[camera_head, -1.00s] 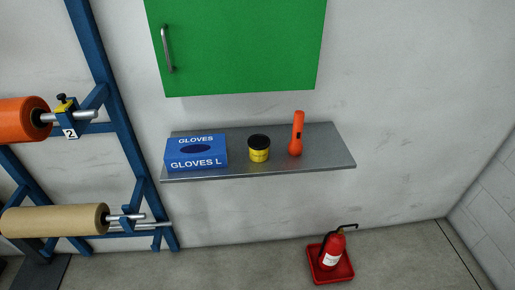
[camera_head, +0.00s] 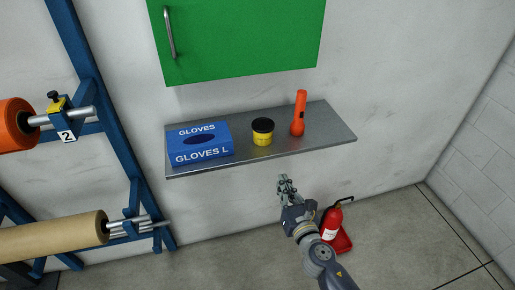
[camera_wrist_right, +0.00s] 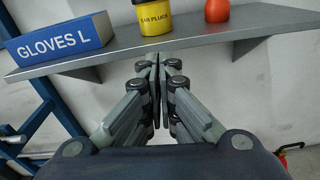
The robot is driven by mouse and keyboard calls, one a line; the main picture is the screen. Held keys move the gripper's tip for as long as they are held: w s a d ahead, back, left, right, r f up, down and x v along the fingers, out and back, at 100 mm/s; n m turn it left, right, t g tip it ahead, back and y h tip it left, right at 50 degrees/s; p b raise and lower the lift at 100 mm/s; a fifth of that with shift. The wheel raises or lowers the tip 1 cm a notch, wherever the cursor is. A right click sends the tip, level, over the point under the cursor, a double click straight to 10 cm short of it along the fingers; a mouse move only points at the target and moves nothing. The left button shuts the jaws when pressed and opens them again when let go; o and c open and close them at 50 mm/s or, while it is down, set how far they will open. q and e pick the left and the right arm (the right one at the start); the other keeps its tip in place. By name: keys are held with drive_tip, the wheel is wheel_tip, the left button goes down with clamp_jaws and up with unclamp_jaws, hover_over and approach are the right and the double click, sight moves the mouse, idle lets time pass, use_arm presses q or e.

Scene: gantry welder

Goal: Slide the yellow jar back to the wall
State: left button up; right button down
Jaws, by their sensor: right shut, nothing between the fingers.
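The yellow jar (camera_head: 262,138) with a black lid stands upright on the grey shelf (camera_head: 325,138), nearer its front edge than the wall. In the right wrist view the jar (camera_wrist_right: 155,20) reads "EAR PLUGS" and its top is cut off. My right gripper (camera_head: 286,181) is shut and empty, in front of and below the shelf edge, apart from the jar. It also shows in the right wrist view (camera_wrist_right: 158,62), pointing toward the shelf under the jar. My left gripper is not in view.
A blue gloves box (camera_head: 200,146) stands left of the jar and an orange flashlight (camera_head: 298,115) right of it. A green cabinet (camera_head: 240,40) hangs above. A blue roll rack (camera_head: 100,120) stands at left. A red fire extinguisher (camera_head: 331,222) is on the floor.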

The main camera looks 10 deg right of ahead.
wheel_tip(320, 180, up, 2)
drive_tip(key=n, duration=0.1)
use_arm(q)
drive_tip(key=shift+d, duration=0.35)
use_arm(e)
approach(265, 140)
drive_tip(key=shift+t, duration=0.3)
drive_tip(key=w, duration=0.7)
drive_tip(key=shift+f, duration=0.4)
